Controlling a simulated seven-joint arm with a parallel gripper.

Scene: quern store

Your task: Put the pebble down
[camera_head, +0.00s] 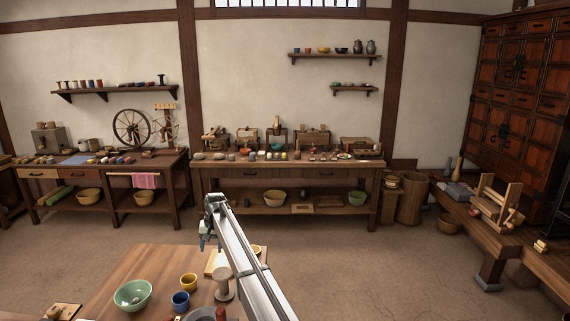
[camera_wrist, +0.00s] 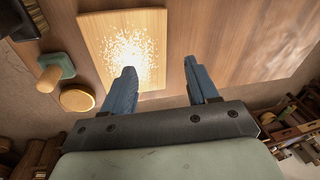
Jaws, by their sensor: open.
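My gripper (camera_wrist: 160,70) is open in the wrist view, with nothing between its two blue fingers. Beyond the fingertips is a pale wooden board (camera_wrist: 105,32) with white specks scattered on it. In the head view my gripper (camera_head: 209,242) is over the far edge of the near wooden table (camera_head: 150,265), by the pale board (camera_head: 213,263). I cannot make out the pebble for certain in either view. A green bowl (camera_head: 121,296) on the table has small things in it, too small to tell.
A yellow cup (camera_head: 189,282), a blue cup (camera_head: 180,301) and a wooden spool-shaped piece (camera_head: 223,287) stand near the board. The wrist view shows a round yellowish disc (camera_wrist: 77,98) and a handled tool (camera_wrist: 50,73) beside it. Bare tabletop (camera_wrist: 225,35) lies right of the board.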

